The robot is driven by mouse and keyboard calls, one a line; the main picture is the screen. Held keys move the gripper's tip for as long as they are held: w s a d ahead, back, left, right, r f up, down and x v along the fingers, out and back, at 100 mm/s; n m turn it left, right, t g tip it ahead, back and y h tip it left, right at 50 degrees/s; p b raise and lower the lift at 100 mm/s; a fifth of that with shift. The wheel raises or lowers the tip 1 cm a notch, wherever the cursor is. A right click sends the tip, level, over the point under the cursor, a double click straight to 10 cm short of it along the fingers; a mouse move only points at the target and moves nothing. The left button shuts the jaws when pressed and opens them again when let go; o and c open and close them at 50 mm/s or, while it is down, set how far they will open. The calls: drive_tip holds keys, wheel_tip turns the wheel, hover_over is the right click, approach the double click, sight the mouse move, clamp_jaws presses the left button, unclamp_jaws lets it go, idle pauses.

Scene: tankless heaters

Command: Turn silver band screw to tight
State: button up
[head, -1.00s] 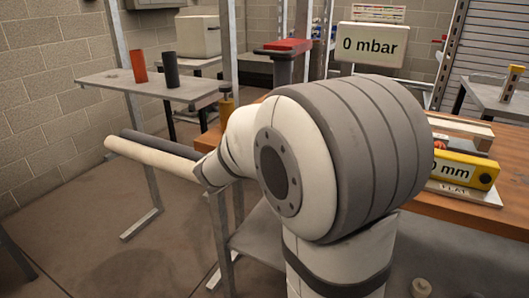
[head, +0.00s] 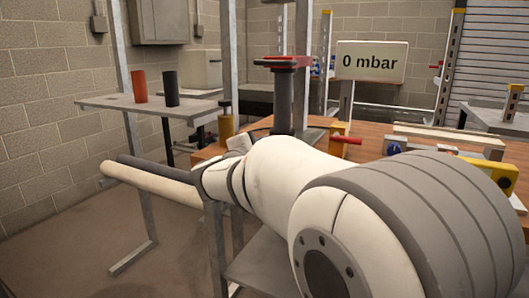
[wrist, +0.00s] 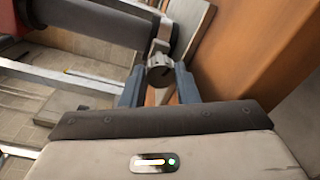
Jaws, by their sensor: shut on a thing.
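The silver band (wrist: 162,47) wraps the end of a dark pipe (wrist: 95,22) in the wrist view. Its screw (wrist: 160,73) has a round, silver, slotted head facing my gripper. My gripper (wrist: 159,78) has its two blue-grey fingers on either side of this screw head and is shut on it. The fingers partly hide the screw's sides. In the head view my arm covers the gripper, and I cannot make out the band or screw there.
A display reading 0 mbar (head: 370,62) stands behind the wooden bench (head: 375,140). A dark post with a red top (head: 283,62) rises beside my arm. Red (head: 139,87) and black (head: 172,92) cylinders stand on a shelf at left.

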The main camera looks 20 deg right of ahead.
drive_tip(key=shift+f, duration=0.1)
drive_tip(key=o, duration=0.7)
drive_tip(key=shift+a, duration=0.1)
drive_tip(key=p+v, duration=0.2)
drive_tip(key=v, duration=0.5)
drive_tip(key=shift+s+a, duration=0.25)
drive_tip(key=shift+a, duration=0.05)
